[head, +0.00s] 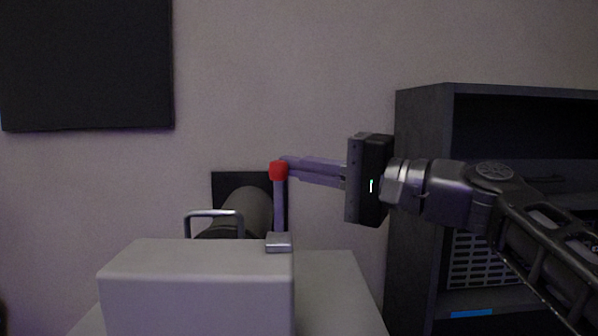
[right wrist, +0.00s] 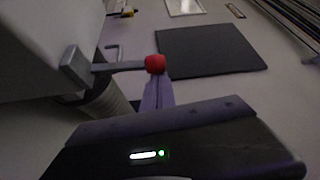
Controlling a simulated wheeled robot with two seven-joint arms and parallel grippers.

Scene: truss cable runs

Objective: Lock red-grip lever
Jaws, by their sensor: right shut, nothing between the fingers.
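The lever stands upright in the head view, with a red grip (head: 279,170) on top of a thin grey arm (head: 279,208). Its foot is at a small metal block (head: 279,242) on the pale box. My right gripper (head: 291,164) reaches in from the right, shut and empty, its fingertips right at the red grip. In the right wrist view the red grip (right wrist: 155,64) sits just beyond the closed fingertips (right wrist: 158,84); I cannot tell whether they touch. My left gripper is not in view.
The pale box (head: 200,285) fills the lower middle. A metal loop handle (head: 213,213) and a dark cylinder (head: 250,208) stand behind it. A dark shelf unit (head: 418,200) is on the right, behind my right arm. A black panel (head: 85,65) hangs on the wall.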

